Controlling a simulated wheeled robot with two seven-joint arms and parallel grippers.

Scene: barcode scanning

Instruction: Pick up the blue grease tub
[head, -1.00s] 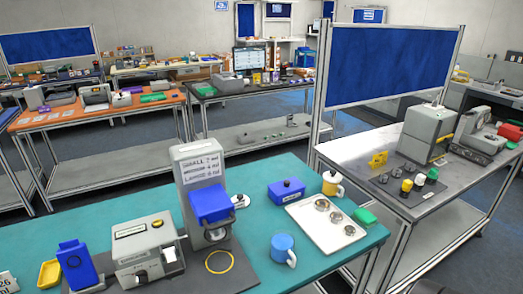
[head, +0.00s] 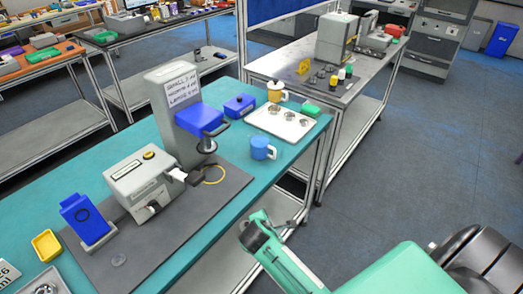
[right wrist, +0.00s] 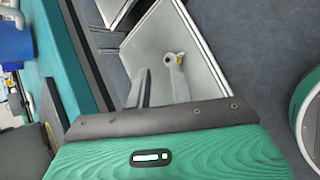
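A blue lidded tub (head: 240,106) stands on the teal workbench top (head: 130,158), at the back left of the white tray. A blue mug-shaped container with a handle (head: 262,148) stands nearer, in front of the tray by the bench's right edge. I cannot tell for sure which is the grease tub. My right gripper (head: 268,238) is off the bench's near edge, well apart from both and below them in the head view. My left gripper is out of view.
The white tray (head: 291,136) holds metal parts. A yellow lidded mug (head: 277,92) and green block (head: 311,111) stand beside it. A tall grey press (head: 177,95) with a blue head and a printer-like box (head: 143,181) stand left. Floor right of the bench is open.

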